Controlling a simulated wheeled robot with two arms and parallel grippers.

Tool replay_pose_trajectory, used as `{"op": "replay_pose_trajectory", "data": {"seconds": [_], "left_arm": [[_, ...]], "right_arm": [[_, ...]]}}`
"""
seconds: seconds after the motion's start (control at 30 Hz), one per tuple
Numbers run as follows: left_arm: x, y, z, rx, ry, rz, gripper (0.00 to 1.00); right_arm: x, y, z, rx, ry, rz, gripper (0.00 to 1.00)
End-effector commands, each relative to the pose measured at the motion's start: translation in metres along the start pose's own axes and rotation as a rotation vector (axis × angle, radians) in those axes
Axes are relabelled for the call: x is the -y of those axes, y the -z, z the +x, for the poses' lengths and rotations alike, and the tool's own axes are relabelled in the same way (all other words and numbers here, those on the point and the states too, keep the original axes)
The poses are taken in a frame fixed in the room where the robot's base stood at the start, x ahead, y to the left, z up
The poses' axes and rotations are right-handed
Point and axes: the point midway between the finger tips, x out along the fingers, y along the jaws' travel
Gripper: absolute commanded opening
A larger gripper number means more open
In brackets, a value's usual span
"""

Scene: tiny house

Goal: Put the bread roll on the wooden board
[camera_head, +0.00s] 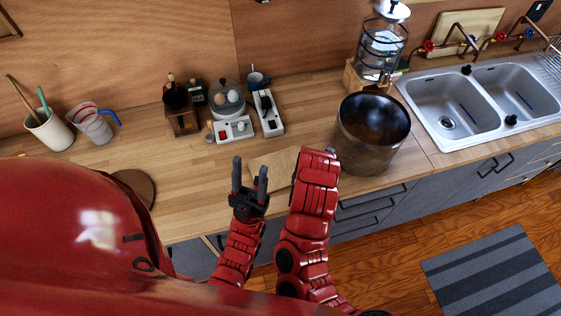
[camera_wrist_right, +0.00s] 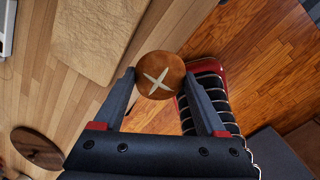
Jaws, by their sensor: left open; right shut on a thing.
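The bread roll (camera_wrist_right: 162,68) is round and brown with a pale cross cut on top. In the right wrist view it sits between the fingertips of my right gripper (camera_wrist_right: 159,82), which is shut on it. A pale rectangular wooden board (camera_wrist_right: 98,32) lies on the counter at upper left in that view, apart from the roll. In the head view the board (camera_head: 272,170) shows partly, between my two arms. My right arm hides the roll and most of the right gripper there. My left gripper (camera_head: 250,174) is open and empty, its fingers beside the board's left part.
A large dark pot (camera_head: 365,150) stands right of my right arm. A round dark wooden piece (camera_head: 137,184) lies at left on the counter. The sink (camera_head: 455,105) is at right.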

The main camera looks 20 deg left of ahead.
Motion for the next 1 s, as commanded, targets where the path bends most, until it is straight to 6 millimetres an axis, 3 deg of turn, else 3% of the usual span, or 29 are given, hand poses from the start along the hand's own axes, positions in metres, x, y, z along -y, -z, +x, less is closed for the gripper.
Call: {"op": "replay_pose_trajectory", "data": {"seconds": [0.2,0.5,0.6,0.93,1.0], "left_arm": [[-0.002,-0.005,-0.031,0.000,0.000,0.000,0.50],[-0.004,-0.013,-0.077,0.000,0.000,0.000,0.50],[-0.004,-0.012,-0.070,0.000,0.000,0.000,0.50],[-0.004,-0.012,-0.071,0.000,0.000,0.000,0.50],[-0.003,-0.009,-0.056,0.000,0.000,0.000,0.50]], "right_arm": [[-0.051,-0.019,0.021,0.005,0.000,-0.005,0.19],[-0.105,-0.037,0.039,0.003,0.002,-0.001,0.19],[-0.118,-0.042,0.033,0.002,0.001,-0.001,0.19],[-0.132,-0.047,0.038,-0.001,0.001,0.001,0.19],[-0.129,-0.044,0.045,-0.006,0.008,0.002,0.19]]}}
